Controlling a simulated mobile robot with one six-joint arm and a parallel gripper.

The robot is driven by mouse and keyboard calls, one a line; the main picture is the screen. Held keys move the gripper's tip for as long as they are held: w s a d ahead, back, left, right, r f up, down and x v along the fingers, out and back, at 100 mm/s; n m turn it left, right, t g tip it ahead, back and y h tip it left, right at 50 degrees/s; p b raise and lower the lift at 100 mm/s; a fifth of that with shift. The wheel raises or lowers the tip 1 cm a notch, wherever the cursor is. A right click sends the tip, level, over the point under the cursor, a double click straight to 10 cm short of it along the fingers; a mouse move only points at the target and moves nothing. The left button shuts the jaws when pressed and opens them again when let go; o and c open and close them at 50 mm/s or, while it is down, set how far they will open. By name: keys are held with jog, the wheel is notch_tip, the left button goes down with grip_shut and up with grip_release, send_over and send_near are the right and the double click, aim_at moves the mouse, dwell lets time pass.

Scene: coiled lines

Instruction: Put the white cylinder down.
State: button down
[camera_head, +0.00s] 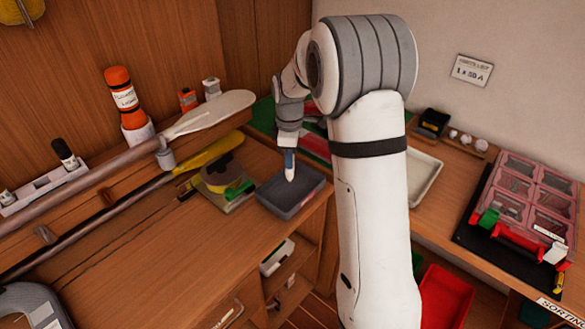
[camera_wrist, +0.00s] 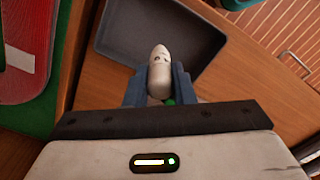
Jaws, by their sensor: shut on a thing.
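The white cylinder (camera_wrist: 158,75) has a rounded tip and small dark marks on its side. In the wrist view it sits between the two blue-grey fingers of my gripper (camera_wrist: 159,82), which is shut on it. In the head view my gripper (camera_head: 289,158) points down, and the white tip of the cylinder (camera_head: 290,174) shows below the fingers. It appears over the dark grey tray (camera_head: 312,199) on the wooden bench. The tray also shows beyond the fingers in the wrist view (camera_wrist: 200,38). I cannot tell the cylinder's exact height above the tray.
A board with a yellow-and-dark round thing and a green piece (camera_head: 228,188) lies left of the tray. A long pole (camera_head: 90,170) crosses the bench further left. A pale tray (camera_head: 424,175) and a pink compartment box (camera_head: 530,195) stand right of my arm. The front bench top is mostly clear.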

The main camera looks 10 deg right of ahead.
aim_at(291, 175)
jog(key=shift+d+f, duration=0.15)
jog(key=shift+f, duration=1.95)
jog(key=shift+s, duration=0.1)
jog(key=shift+f, duration=0.25)
jog(key=c, duration=1.2)
grip_release()
jog(key=shift+c, duration=0.2)
jog(key=shift+r, duration=0.1)
notch_tip(291, 175, up, 12)
jog(key=shift+r+b, duration=0.1)
jog(key=shift+b, duration=0.2)
jog(key=s+r+m+t, duration=0.2)
jog(key=s+m, duration=1.2)
jog(key=s, duration=1.4)
jog(key=shift+s+d+r+t, duration=0.25)
jog(key=shift+s+t, duration=0.1)
jog(key=shift+t, duration=0.15)
